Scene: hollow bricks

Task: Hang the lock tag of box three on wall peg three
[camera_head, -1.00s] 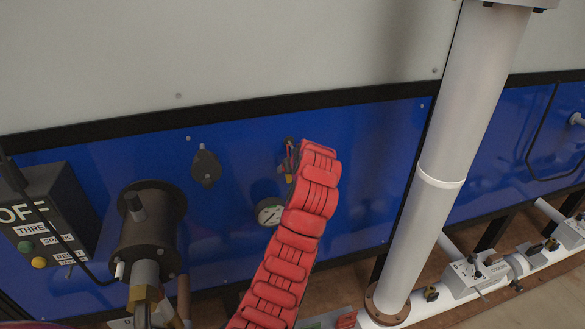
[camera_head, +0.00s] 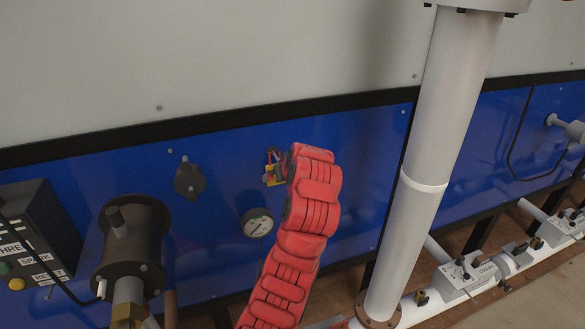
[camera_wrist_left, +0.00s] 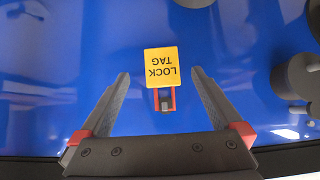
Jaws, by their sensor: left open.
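The yellow lock tag (camera_wrist_left: 161,62) with black lettering appears upside down in the left wrist view, in front of the blue panel. A red U-shaped part (camera_wrist_left: 173,98) around a small dark block is just below it in that view. My left gripper (camera_wrist_left: 160,74) is open, with one finger on each side of the tag and visible gaps. In the head view, the small yellow and red tag (camera_head: 272,172) is on the blue panel beside the tip of my red arm (camera_head: 312,200); the gripper itself is hidden there. No numbered box or peg can be identified. My right gripper is out of view.
A pressure gauge (camera_head: 258,223) and a dark oval fitting (camera_head: 188,180) are on the blue panel. A dark cylinder (camera_head: 132,245) and a labelled button box (camera_head: 40,235) stand at left. A thick white pipe (camera_head: 432,150) rises at right.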

